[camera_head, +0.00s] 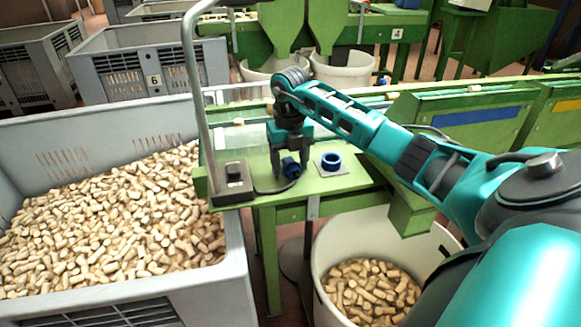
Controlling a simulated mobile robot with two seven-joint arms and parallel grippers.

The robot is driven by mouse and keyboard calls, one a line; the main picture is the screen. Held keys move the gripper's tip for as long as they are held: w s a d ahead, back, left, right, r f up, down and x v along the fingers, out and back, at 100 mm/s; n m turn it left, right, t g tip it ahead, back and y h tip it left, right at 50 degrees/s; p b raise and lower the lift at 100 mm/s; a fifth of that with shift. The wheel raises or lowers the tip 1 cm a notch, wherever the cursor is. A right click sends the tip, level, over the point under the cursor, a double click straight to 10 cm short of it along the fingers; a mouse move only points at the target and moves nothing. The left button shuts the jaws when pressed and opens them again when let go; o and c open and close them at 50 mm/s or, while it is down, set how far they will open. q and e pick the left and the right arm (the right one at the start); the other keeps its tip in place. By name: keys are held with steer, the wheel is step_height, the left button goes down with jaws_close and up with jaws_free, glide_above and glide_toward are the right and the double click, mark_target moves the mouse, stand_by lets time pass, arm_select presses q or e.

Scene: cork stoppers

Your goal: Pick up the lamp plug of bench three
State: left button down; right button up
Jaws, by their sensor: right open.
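The lamp plug, a dark blue piece (291,168), is on the green bench top (345,183), close to its front edge. My right gripper (289,160) points down over it, open. Its fingers reach down around the plug, and I cannot tell whether they touch it. A blue round socket (331,161) on a pale square plate is just right of the plug. My left gripper is not in view.
A grey lamp post with a dark switch box (234,184) rises left of the plug. A grey crate (243,275) full of corks stands at left. A white bin (325,240) with corks is below the bench. Green machinery (455,118) is behind my right arm.

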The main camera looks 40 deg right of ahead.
steer(key=c, duration=0.9)
steer(key=shift+r, duration=0.15)
